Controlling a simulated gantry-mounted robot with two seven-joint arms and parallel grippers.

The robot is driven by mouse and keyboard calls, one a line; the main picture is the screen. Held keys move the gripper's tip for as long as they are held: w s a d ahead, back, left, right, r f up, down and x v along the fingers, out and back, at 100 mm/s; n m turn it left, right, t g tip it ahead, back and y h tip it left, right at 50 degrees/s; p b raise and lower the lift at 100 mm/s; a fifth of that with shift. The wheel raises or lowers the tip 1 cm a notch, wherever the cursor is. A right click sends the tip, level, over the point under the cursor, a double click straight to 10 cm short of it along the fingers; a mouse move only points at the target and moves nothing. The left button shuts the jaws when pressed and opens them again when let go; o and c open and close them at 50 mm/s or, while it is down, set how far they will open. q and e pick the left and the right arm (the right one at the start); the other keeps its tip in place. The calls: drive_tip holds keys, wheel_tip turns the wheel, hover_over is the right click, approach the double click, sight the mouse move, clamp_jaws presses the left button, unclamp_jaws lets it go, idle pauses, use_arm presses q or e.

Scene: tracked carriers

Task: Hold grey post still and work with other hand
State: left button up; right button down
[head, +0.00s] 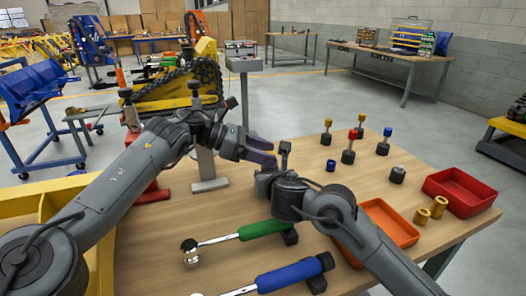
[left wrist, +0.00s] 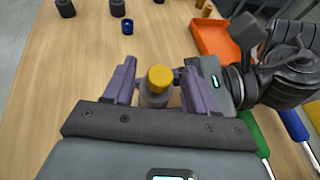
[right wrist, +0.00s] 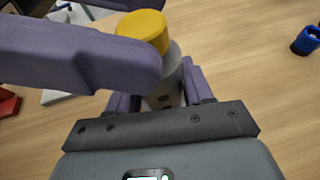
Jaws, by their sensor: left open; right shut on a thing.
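A light grey post (right wrist: 168,90) with a yellow cap (right wrist: 146,28) stands between the fingers of my right gripper (right wrist: 158,98), which is shut on its body. In the left wrist view the yellow cap (left wrist: 160,76) lies between the spread fingers of my left gripper (left wrist: 155,88). A purple left-gripper finger crosses beside the cap in the right wrist view; I cannot tell whether it touches. In the head view my left gripper (head: 262,152) meets the right gripper over the table, and they hide the post. Whether the post's foot touches the table is hidden.
Green-handled (head: 262,229) and blue-handled (head: 290,274) tools lie in front. An orange tray (head: 405,240), red tray (head: 460,207) and brass cylinders (head: 438,206) are right. Several coloured-top pegs (head: 348,156) and a blue ring (head: 331,165) stand behind. A pale stand (head: 209,186) is left.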

use_arm(q)
drive_tip(key=shift+n+t, duration=0.6)
drive_tip(key=n+t+y, duration=0.1)
drive_tip(key=n+t, duration=0.1)
drive_tip(key=s+n+t+y, duration=0.1)
drive_tip(key=n+t, duration=0.2)
drive_tip(key=shift+d+y, duration=0.15)
drive_tip(key=shift+y, duration=0.15)
drive_tip(key=v, duration=1.1)
drive_tip(key=shift+s+a+t, duration=0.3)
drive_tip(key=shift+s+t, duration=0.05)
drive_tip(key=shift+t, duration=0.05)
drive_tip(key=shift+n, duration=0.3)
